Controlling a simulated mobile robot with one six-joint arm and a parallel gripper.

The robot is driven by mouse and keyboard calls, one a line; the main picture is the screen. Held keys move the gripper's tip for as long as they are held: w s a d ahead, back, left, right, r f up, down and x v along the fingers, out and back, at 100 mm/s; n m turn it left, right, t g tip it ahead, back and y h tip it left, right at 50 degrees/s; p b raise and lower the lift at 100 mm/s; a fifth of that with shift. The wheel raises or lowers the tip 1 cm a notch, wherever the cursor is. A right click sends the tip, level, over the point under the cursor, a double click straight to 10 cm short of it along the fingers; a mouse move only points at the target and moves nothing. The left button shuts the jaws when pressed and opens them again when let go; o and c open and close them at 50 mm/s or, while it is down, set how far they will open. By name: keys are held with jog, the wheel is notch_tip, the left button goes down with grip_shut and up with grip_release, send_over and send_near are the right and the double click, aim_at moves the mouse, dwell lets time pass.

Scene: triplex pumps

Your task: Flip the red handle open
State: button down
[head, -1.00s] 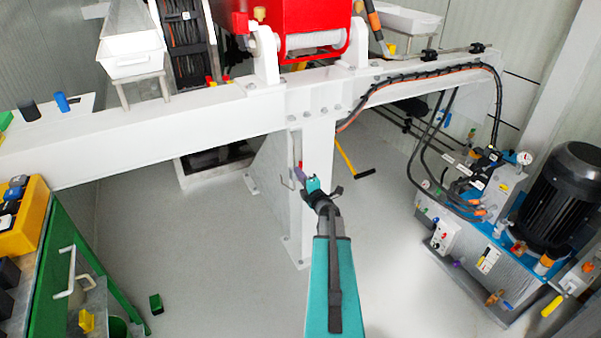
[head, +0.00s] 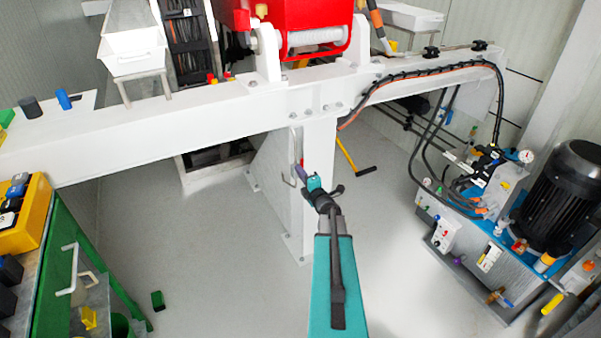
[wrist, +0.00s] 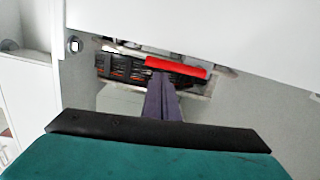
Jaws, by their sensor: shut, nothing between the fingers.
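In the wrist view the red handle (wrist: 178,68) is a red bar lying nearly level, its right end a little lower, in front of a dark recess with cables. My gripper (wrist: 159,74) is shut and empty; its purple fingers reach up to the lower left part of the bar. I cannot tell whether they touch it. In the head view my gripper (head: 299,170) is beside the white post under the beam. The handle is too small or hidden to make out clearly there.
The white beam (head: 220,118) spans above my arm, with its post (head: 319,150) close by. A pump unit with a black motor (head: 562,195) stands at the right. A green cart (head: 70,290) with a yellow box (head: 30,220) is at the left. The floor between is mostly clear.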

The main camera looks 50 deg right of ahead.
jog(key=s+a+b, duration=0.1)
jog(key=s+a, duration=0.6)
jog(key=s, duration=0.1)
jog(key=shift+s+b, duration=0.3)
jog(key=shift+s, duration=0.1)
dwell(0.3)
jog(key=shift+w+a, duration=0.1)
dwell(0.4)
